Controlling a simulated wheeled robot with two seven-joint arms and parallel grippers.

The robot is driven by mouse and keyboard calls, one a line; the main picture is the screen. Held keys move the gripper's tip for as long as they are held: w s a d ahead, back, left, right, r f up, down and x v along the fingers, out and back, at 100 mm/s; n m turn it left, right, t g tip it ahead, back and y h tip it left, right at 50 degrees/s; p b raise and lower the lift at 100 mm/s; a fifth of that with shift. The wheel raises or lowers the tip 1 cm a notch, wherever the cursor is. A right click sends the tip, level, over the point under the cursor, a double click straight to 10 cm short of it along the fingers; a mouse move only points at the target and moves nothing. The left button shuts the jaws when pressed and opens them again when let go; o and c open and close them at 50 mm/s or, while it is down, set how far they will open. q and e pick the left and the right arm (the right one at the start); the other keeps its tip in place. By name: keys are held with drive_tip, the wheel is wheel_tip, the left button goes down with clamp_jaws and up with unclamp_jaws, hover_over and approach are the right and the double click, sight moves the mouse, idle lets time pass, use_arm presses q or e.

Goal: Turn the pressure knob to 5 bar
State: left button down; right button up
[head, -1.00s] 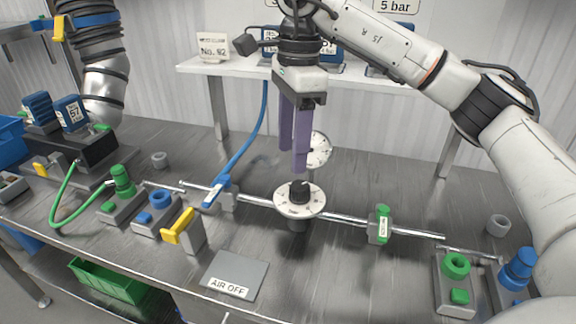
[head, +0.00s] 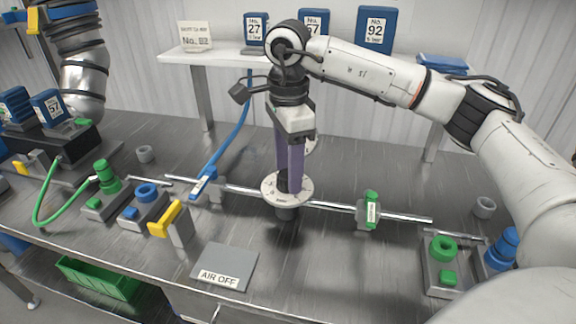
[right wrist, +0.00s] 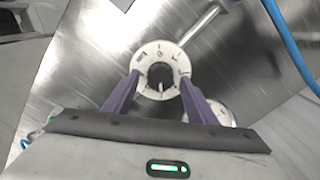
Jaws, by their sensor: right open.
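The pressure knob is a black cap on a round white dial (head: 271,190) with marks around its rim, mounted on the metal pipe. In the right wrist view the black knob (right wrist: 161,76) sits in the middle of the white dial (right wrist: 159,52), with a white pointer line on its near side. My right gripper (head: 288,188) points straight down over the dial. Its two purple fingers (right wrist: 160,88) are open, one on each side of the knob. I cannot tell whether they touch it. In the head view the fingers hide most of the knob. The dial's marks are too small to read.
A pressure gauge stands behind the fingers, mostly hidden. A yellow lever (head: 170,218), blue handle (head: 203,184) and green handle (head: 371,209) sit along the pipe. An "AIR OFF" plate (head: 226,262) lies in front. Blue numbered boxes (head: 376,30) stand on the back shelf (head: 190,57).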

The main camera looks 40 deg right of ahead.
drive_tip(key=c, duration=1.1)
drive_tip(key=shift+o, duration=0.2)
drive_tip(key=m, duration=0.4)
drive_tip(key=shift+r+m+p, duration=0.1)
drive_tip(key=shift+m+p, duration=0.25)
drive_tip(key=shift+m, duration=2.05)
drive_tip(key=o, duration=1.1)
drive_tip(key=shift+c, duration=0.2)
